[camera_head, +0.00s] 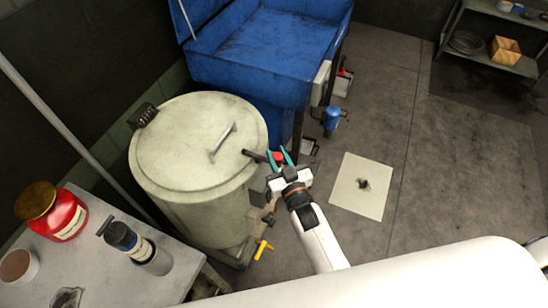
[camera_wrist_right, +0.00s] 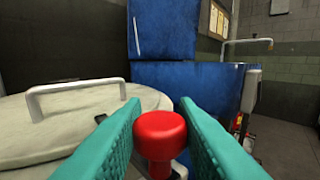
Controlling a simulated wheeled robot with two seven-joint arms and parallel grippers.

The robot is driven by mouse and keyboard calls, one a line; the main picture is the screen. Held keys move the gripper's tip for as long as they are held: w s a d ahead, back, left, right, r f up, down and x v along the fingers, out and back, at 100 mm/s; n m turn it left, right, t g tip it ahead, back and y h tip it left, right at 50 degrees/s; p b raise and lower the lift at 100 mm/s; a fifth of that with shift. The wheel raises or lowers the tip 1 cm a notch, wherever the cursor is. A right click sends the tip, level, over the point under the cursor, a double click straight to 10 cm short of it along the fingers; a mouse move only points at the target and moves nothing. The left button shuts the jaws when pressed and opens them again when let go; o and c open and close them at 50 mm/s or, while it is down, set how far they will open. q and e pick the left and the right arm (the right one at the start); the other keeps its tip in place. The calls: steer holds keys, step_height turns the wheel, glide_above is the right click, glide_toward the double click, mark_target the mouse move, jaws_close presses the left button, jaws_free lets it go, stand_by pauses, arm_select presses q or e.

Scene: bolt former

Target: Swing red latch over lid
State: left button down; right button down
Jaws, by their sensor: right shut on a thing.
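The round off-white lid (camera_head: 197,145) sits on top of a large cylindrical drum (camera_head: 205,210) and has a metal bar handle (camera_head: 222,141). The latch is a dark arm (camera_head: 254,156) at the drum's right rim, with a red knob (camera_head: 279,156) at its outer end. My right gripper (camera_head: 281,158) has its green fingers on either side of the red knob. In the right wrist view the red knob (camera_wrist_right: 160,135) sits between the two fingers, and the gripper is shut on it. The lid (camera_wrist_right: 60,125) is at the left there. My left gripper is not in view.
A blue basin (camera_head: 265,50) stands behind the drum. A grey table (camera_head: 100,260) at the lower left holds a red jar (camera_head: 62,218) and a dark-topped canister (camera_head: 135,245). A yellow-handled valve (camera_head: 262,248) is low on the drum's front. Open floor lies to the right.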

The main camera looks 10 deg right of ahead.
stand_by(0.5)
steer(key=c, duration=1.2)
jaws_free()
steer(key=shift+o, duration=0.2)
steer(key=shift+s, duration=0.3)
steer(key=s+d+b, duration=0.1)
steer(key=s, duration=1)
steer(key=shift+s+d, duration=0.15)
steer(key=shift+d, duration=0.15)
